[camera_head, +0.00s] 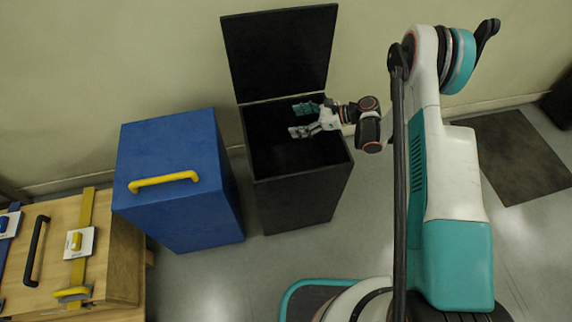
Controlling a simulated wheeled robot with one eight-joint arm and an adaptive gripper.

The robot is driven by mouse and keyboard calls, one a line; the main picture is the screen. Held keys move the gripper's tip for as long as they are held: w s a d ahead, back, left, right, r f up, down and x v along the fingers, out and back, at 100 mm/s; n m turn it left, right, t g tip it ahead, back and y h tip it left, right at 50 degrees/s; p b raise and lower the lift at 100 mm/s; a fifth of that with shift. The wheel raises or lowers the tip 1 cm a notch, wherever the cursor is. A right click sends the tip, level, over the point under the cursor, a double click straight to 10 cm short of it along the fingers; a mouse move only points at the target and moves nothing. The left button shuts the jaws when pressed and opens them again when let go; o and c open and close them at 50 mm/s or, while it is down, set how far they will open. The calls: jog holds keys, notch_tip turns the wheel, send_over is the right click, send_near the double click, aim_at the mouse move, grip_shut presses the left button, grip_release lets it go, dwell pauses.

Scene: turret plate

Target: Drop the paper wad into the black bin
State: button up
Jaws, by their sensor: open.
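The black bin (298,205) stands on the floor against the wall, with its lid (280,52) raised and leaning back. My gripper (297,120) is open over the bin's mouth, reaching in from the right with its fingers pointing left. I see nothing between its fingers. The paper wad is not visible in this view. The inside of the bin is too dark to make out its contents.
A closed blue bin (180,190) with a yellow handle (163,180) stands left of the black bin. A wooden chest (120,262) with straps and a black handle is at the lower left. A dark mat (508,155) lies on the floor at right.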

jog(key=v, duration=1.2)
